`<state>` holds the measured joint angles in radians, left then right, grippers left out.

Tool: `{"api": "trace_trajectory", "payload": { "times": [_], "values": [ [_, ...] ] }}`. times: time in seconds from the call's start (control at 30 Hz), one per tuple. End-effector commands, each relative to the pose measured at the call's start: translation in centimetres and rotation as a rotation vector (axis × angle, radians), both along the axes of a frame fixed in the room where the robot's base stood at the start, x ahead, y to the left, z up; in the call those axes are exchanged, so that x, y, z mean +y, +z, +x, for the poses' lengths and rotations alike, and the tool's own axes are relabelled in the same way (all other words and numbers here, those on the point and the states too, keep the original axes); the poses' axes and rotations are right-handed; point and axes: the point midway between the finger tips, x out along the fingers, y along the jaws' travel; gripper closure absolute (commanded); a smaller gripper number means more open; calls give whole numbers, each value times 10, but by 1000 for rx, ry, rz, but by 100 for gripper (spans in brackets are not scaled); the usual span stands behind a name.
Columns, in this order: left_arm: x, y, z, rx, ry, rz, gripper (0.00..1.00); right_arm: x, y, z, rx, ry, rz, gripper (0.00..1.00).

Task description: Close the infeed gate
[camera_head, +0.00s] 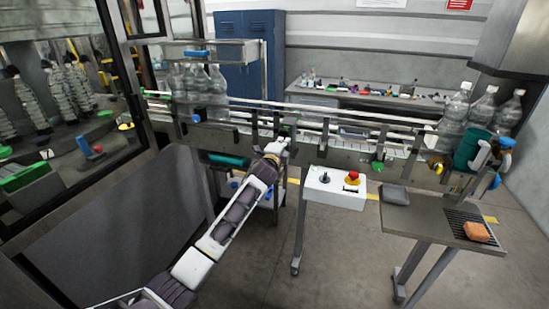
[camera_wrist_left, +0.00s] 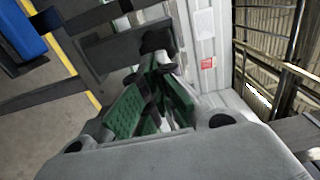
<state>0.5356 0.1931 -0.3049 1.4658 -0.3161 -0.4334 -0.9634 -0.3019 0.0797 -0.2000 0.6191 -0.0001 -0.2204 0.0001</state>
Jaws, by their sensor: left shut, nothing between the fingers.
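The bottle conveyor (camera_head: 330,148) with its guide rails runs across the head view. I cannot pick out the infeed gate with certainty among its rails and posts. My left arm reaches up from the bottom, and my left gripper (camera_head: 277,150) is at the conveyor's near side, in front of the rail posts. It is small there, and the arm partly hides the conveyor edge. In the left wrist view the gripper's green-padded fingers (camera_wrist_left: 154,82) are shut with nothing between them, close to a dark bracket and a pale rail (camera_wrist_left: 192,40). My right gripper is not in view.
Clear bottles stand at the conveyor's left (camera_head: 198,82) and right (camera_head: 452,115). A white control box (camera_head: 335,187) with a red button stands below the conveyor. A framed glass guard is at left.

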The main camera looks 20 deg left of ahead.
Motion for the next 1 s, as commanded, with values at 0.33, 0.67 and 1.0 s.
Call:
{"api": "trace_trajectory", "payload": {
  "times": [0.33, 0.67, 1.0],
  "values": [
    [1, 0, -10, -1, 0, 1, 100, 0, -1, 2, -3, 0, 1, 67],
    [1, -1, -29, 0, 0, 1, 100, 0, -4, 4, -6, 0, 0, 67],
    [2, -1, -57, 0, -1, 0, 100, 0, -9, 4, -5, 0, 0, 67]
  ]
}}
